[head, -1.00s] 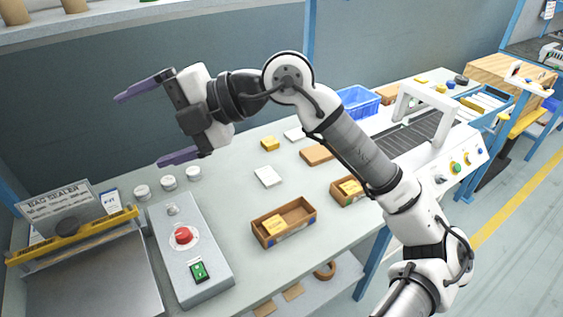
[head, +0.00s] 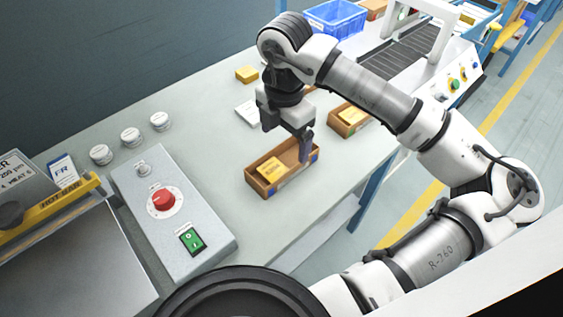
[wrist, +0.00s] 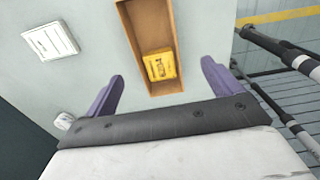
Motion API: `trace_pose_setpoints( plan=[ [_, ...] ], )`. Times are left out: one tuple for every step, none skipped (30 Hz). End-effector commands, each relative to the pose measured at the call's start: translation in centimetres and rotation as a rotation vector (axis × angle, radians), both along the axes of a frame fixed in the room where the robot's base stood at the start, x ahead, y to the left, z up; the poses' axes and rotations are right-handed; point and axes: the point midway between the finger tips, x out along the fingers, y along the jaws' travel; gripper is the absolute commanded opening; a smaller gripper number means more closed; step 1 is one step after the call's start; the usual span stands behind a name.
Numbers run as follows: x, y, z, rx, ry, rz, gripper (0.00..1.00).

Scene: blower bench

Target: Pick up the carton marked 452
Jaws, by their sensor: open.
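A yellow carton (head: 270,168) lies at the left end of the nearer open brown tray (head: 300,182). It also shows in the wrist view (wrist: 159,65), with dark print too small to read. A second yellow carton (head: 352,116) sits in a brown tray farther right, and another (head: 247,74) lies on the bench farther back. I cannot read 452 on any. My gripper (head: 302,150) points down by the far side of the nearer tray, open and empty. In the wrist view its purple fingers (wrist: 160,85) are wide apart, with the carton ahead between their lines.
A flat white box (head: 247,112) lies behind the tray. Several white round tins (head: 131,137) and a grey control box (head: 172,215) with a red button are at left. A blue crate (head: 336,20) and a conveyor (head: 410,52) are at the back right.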

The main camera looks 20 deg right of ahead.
Motion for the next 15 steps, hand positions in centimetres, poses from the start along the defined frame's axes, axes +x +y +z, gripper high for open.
trace_pose_setpoints(
  plan=[
    [0.0,0.1,-0.8,0.004,0.001,0.001,0.91],
    [0.0,0.1,-1.3,0.004,0.001,0.001,0.91],
    [0.0,0.0,-1.8,0.003,0.001,0.001,0.91],
    [0.0,0.1,-2.2,0.004,0.000,0.001,0.91],
    [0.0,0.1,-2.4,0.003,0.000,0.001,0.91],
    [0.0,0.0,-2.7,0.001,-0.001,0.001,0.91],
    [0.0,0.0,-2.9,0.001,-0.001,0.002,0.91],
    [0.0,0.1,-3.0,0.002,0.000,0.002,0.91],
    [0.0,0.1,-3.2,0.003,0.000,0.002,0.91],
    [0.1,0.1,-3.4,0.004,-0.001,0.002,0.91],
    [0.1,0.1,-3.6,0.004,-0.001,0.002,0.91],
    [0.1,0.1,-4.1,0.005,0.002,0.002,0.91],
    [0.2,0.1,-4.4,0.005,0.001,0.002,0.91],
    [0.2,0.1,-4.8,0.006,0.002,0.001,0.91],
    [0.3,0.1,-5.4,0.006,0.001,0.001,0.91]
  ],
)
